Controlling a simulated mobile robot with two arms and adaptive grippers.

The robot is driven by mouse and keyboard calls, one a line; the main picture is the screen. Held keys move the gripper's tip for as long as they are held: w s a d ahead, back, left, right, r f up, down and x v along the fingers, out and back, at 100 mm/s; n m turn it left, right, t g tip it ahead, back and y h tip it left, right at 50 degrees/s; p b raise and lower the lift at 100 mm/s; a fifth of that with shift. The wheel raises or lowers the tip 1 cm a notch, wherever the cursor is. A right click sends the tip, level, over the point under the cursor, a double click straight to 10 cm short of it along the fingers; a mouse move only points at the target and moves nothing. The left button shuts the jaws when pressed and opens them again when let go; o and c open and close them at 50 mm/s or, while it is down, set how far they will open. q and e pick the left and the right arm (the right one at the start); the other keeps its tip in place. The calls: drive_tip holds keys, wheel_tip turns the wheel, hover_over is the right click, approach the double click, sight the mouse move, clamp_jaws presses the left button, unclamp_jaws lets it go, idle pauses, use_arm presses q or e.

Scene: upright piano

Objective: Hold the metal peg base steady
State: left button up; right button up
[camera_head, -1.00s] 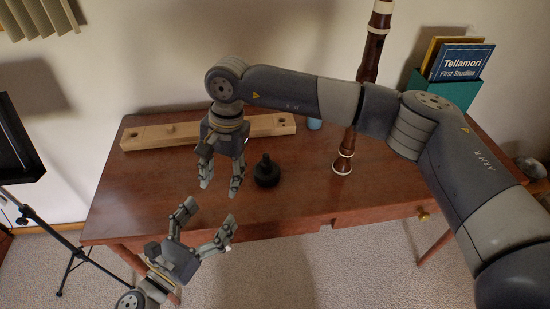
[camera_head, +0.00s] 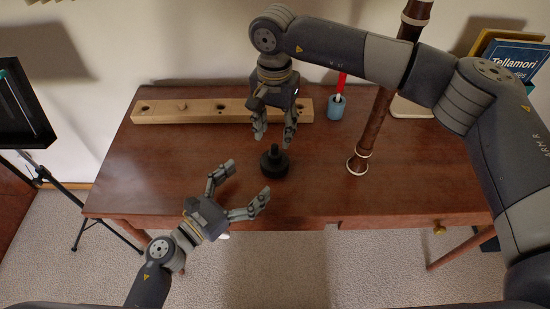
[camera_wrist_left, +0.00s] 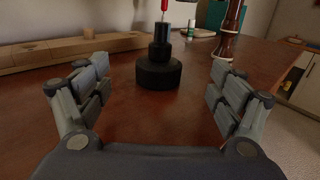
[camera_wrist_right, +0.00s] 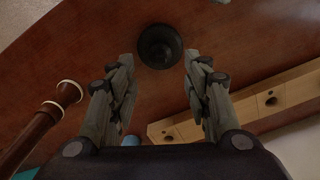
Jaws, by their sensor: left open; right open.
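The peg base (camera_head: 274,163) is a black stepped round piece with a narrow top, standing upright on the brown table. It shows in the left wrist view (camera_wrist_left: 158,66) ahead of and between my open left fingers, and from above in the right wrist view (camera_wrist_right: 160,46). My left gripper (camera_head: 248,188) is open and empty at the table's front edge, in front and to the left of the base, apart from it. My right gripper (camera_head: 273,138) is open, pointing down just above and behind the base in the head view. Neither gripper visibly touches it.
A wooden block with holes (camera_head: 180,112) lies along the table's back. A blue cup (camera_head: 337,107) holds something red. A tall brown woodwind instrument (camera_head: 372,135) stands upright on the right. A dark music stand (camera_head: 22,110) is at the left. The front right tabletop (camera_head: 425,185) is clear.

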sight(270, 160)
use_arm(q)
drive_tip(key=x, duration=1)
drive_tip(key=shift+w+d, duration=0.25)
clamp_jaws()
use_arm(e)
drive_tip(key=m, duration=0.4)
drive_tip(key=shift+m, duration=0.4)
drive_tip(key=m, duration=0.4)
drive_tip(key=shift+m, duration=0.3)
drive_tip(key=m, duration=0.4)
drive_tip(key=shift+m, duration=0.3)
drive_tip(key=m, duration=0.4)
